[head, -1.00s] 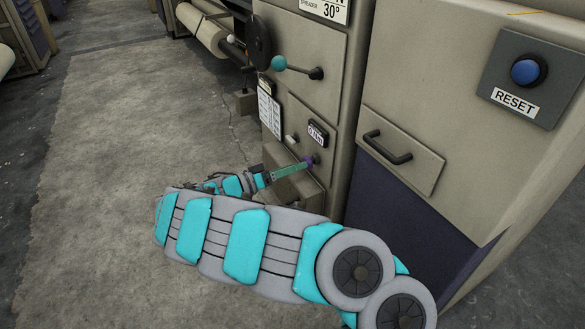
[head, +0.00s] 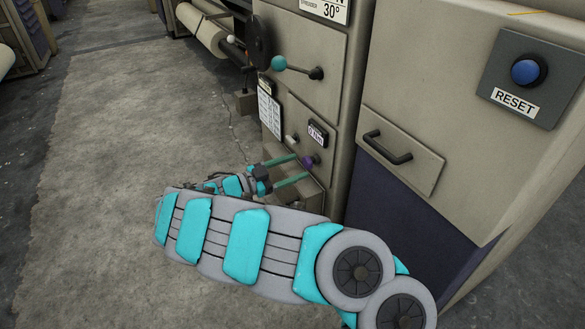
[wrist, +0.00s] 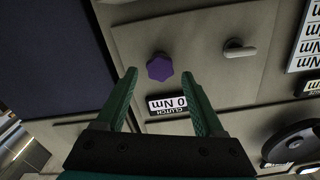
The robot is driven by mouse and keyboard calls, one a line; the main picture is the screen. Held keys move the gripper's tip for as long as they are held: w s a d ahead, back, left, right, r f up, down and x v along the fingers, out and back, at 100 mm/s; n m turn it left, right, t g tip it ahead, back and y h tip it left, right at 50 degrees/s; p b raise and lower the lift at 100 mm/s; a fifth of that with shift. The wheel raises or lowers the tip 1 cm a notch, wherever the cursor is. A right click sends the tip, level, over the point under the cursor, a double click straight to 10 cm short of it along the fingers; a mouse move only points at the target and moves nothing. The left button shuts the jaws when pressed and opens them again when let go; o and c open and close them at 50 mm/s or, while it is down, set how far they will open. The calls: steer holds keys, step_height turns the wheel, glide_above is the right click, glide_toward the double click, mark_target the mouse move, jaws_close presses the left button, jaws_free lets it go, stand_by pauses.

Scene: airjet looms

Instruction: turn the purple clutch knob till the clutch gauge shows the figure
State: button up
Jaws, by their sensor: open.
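The purple clutch knob (head: 309,161) sticks out low on the loom's beige panel. In the wrist view the knob (wrist: 160,67) is a faceted purple shape lying between and just beyond the fingertips. My gripper (head: 302,166) is open, with its green fingers spread to either side of the knob and pointing at the panel. In the wrist view my gripper (wrist: 158,74) is empty, with a clear gap on both sides of the knob. The clutch gauge (head: 318,133) sits just above the knob. In the wrist view the gauge (wrist: 178,104) is upside down and reads 0 Nm.
A pale small lever (wrist: 239,49) sits beside the knob. A white chart (head: 270,113) is on the panel edge. Higher up is a lever with a teal ball (head: 279,63). A black drawer handle (head: 386,148) and blue reset button (head: 525,71) are to the right.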

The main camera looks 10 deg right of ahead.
steer(key=shift+x, duration=0.95)
steer(key=shift+c, duration=0.2)
steer(key=c, duration=0.9)
steer(key=n, duration=0.3)
steer(key=shift+c, duration=0.5)
steer(key=shift+o, duration=0.5)
steer(key=n, duration=0.4)
steer(key=o, duration=0.9)
steer(key=shift+o, duration=0.2)
steer(key=shift+a, duration=0.15)
steer(key=shift+v, duration=0.8)
